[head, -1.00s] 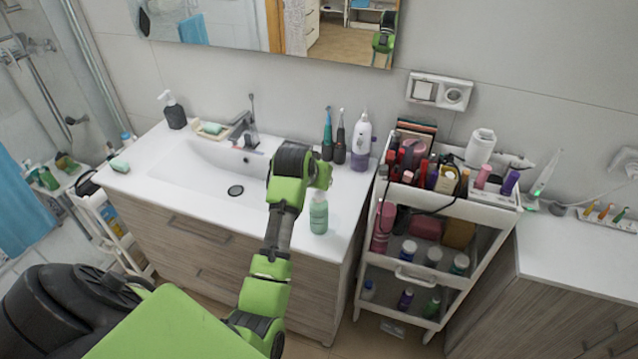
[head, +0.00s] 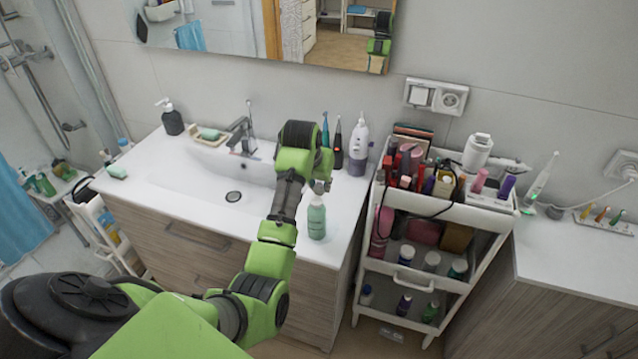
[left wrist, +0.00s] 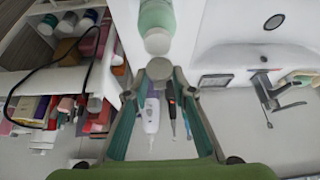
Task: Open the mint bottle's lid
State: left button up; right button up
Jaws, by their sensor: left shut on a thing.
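The mint bottle (head: 317,220) stands upright on the washstand top, near its right front edge. In the left wrist view its green body (left wrist: 157,14) and pale round neck (left wrist: 157,42) show just beyond my fingertips. My left gripper (head: 320,187) is right above the bottle's top. I cannot tell whether the lid still touches the neck. My right gripper is not in view.
The sink basin (head: 185,178) lies left of the bottle. A white and purple bottle (head: 358,150) and electric toothbrushes (head: 338,145) stand behind it by the wall. A cosmetics cart (head: 407,277) full of items stands at the right. Bare countertop (head: 338,208) lies right of the bottle.

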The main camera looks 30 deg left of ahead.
pick_arm(q)
jog(key=o, duration=1.1)
jog(key=shift+s+d+f, duration=0.1)
jog(key=shift+s+f, duration=0.05)
jog(key=shift+f, duration=0.15)
jog(key=shift+r, duration=0.1)
jog(key=v, duration=1.1)
jog(key=shift+s+r, duration=0.1)
jog(key=shift+r, duration=0.3)
